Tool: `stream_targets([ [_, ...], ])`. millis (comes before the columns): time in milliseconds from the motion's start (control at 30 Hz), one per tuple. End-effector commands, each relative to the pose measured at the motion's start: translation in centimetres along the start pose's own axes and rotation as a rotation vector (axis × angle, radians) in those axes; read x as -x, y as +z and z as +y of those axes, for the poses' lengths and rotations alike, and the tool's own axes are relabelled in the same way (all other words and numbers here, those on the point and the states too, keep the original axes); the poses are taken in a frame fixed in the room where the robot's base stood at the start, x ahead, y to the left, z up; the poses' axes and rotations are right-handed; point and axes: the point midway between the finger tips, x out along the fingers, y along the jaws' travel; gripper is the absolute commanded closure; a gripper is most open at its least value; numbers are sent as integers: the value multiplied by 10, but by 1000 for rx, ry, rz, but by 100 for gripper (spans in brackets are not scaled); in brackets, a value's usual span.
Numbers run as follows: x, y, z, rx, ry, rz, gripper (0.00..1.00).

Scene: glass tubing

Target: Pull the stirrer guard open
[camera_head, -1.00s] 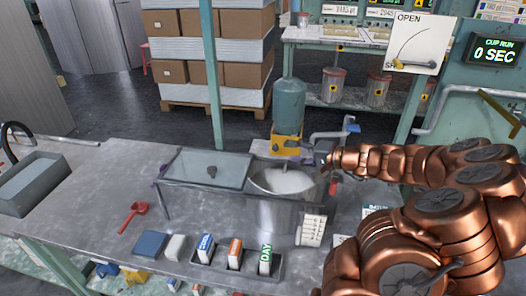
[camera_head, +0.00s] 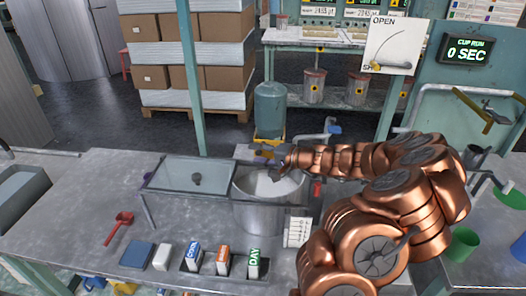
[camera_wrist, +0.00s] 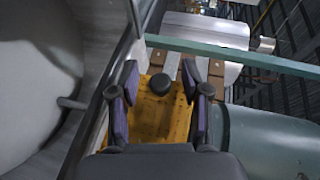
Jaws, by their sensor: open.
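The stirrer guard seems to be the framed clear panel (camera_head: 170,176) with a dark knob (camera_head: 196,179), raised on thin legs left of the steel pot (camera_head: 262,214). The pot's top is uncovered and pale material shows inside. Behind the pot stands a green cylinder (camera_head: 270,108) on a yellow base (camera_head: 265,143). My gripper (camera_head: 278,160) is over the pot's far rim, in front of the yellow base. In the wrist view my gripper (camera_wrist: 161,97) is open, with a dark round knob (camera_wrist: 160,84) and yellow surface (camera_wrist: 165,125) showing between its fingers. I cannot tell any contact.
A rack of labelled blocks (camera_head: 223,262), a red scoop (camera_head: 120,225) and a grey basin (camera_head: 20,190) are on the bench. A teal post (camera_head: 190,75) rises behind it. An OPEN sign (camera_head: 392,45) hangs at the back. The bench's front left is mostly clear.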

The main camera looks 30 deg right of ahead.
Motion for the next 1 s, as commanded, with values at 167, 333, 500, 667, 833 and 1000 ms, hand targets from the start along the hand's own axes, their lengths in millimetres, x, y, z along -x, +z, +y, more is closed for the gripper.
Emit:
stream_targets([
  [167,-1,0,0,0,0,1,53],
  [333,0,0,0,0,0,1,59],
  [500,0,0,0,0,0,1,77],
  [667,0,-1,0,0,0,1,94],
  [833,0,-1,0,0,1,1,100],
  [1000,0,-1,0,0,1,1,100],
])
